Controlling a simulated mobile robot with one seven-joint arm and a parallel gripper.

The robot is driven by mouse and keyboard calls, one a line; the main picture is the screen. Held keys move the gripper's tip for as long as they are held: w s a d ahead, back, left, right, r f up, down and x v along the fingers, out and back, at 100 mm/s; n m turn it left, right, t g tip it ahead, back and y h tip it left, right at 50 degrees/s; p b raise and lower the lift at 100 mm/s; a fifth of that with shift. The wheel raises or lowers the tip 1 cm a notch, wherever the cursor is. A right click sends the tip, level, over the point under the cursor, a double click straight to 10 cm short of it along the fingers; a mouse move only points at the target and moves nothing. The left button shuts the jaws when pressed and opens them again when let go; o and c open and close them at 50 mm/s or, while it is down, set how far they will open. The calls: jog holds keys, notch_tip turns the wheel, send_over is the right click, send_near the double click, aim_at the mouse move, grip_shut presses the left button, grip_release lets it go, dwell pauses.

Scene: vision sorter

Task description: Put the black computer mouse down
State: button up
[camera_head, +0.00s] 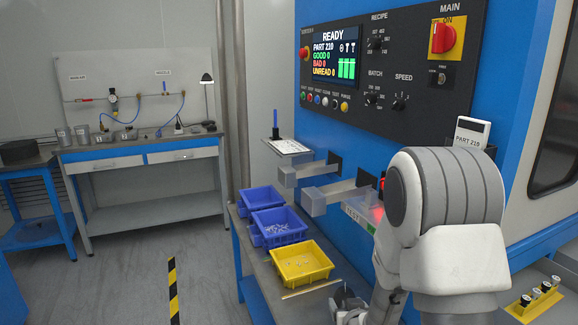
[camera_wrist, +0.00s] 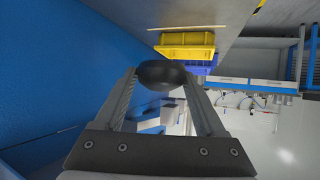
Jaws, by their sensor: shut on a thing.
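The black computer mouse (camera_wrist: 162,74) is between my gripper's fingertips in the wrist view. My gripper (camera_wrist: 165,84) is shut on it, with one finger at each side. In the head view my gripper (camera_head: 350,312) is low at the bottom edge, in front of the yellow bin and over or beside the bench; my arm hides part of it. A dark shape at its fingers there is too small to make out clearly. I cannot tell whether the mouse touches the bench.
A yellow bin (camera_head: 301,279) and two blue bins (camera_head: 262,196) (camera_head: 279,240) line the bench (camera_head: 258,268), with small parts in the nearer ones. A thin stick (camera_head: 311,289) lies before the yellow bin. The blue machine (camera_head: 340,118) with its chutes stands behind.

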notch_tip(320, 180, up, 14)
jog(key=p, duration=1.2)
jog(key=shift+f, duration=0.2)
jog(key=shift+f, duration=0.15)
jog(key=f, duration=0.2)
jog(key=s+f, duration=0.1)
jog(key=f, duration=0.3)
jog(key=shift+s+f, duration=0.15)
jog(key=shift+s, duration=0.15)
jog(key=shift+s+f, duration=0.15)
jog(key=shift+f, duration=0.15)
jog(key=shift+s+d, duration=0.1)
jog(key=shift+d, duration=0.05)
